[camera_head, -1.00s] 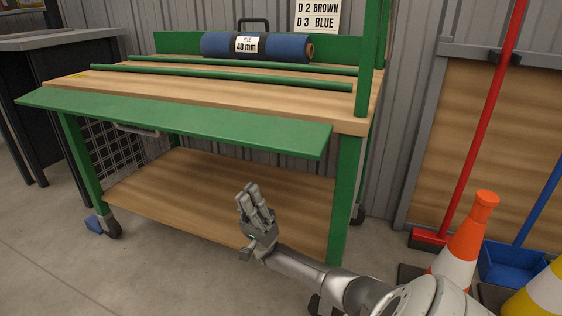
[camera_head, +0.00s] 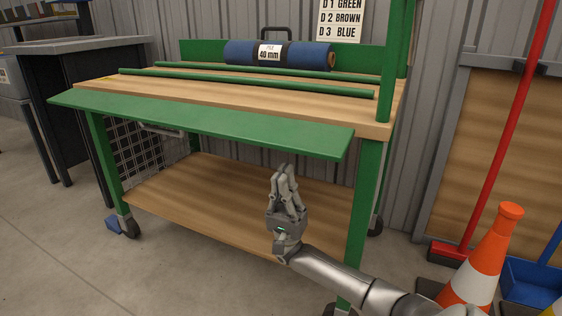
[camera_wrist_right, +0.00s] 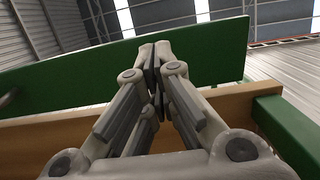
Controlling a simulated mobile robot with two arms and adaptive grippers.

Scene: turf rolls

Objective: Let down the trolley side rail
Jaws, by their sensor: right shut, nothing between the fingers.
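The trolley's side rail is a long green panel (camera_head: 200,118) along the front edge of the wooden top. It stands out from that edge at a slant, with its outer edge toward me. My right gripper (camera_head: 284,170) is below the rail, right of its middle, with its fingers pointing up. It is shut and empty, and a gap seems to show between the fingertips and the rail. In the right wrist view the shut fingertips (camera_wrist_right: 156,50) appear in front of the rail's green face (camera_wrist_right: 215,52); contact cannot be told. My left gripper is not in view.
A blue roll (camera_head: 240,52) and green bars (camera_head: 260,84) lie on the trolley top (camera_head: 170,88). A wooden lower shelf (camera_head: 190,185) sits below. A green post (camera_head: 362,210) stands right of my gripper. An orange cone (camera_head: 490,255) stands on the floor at right.

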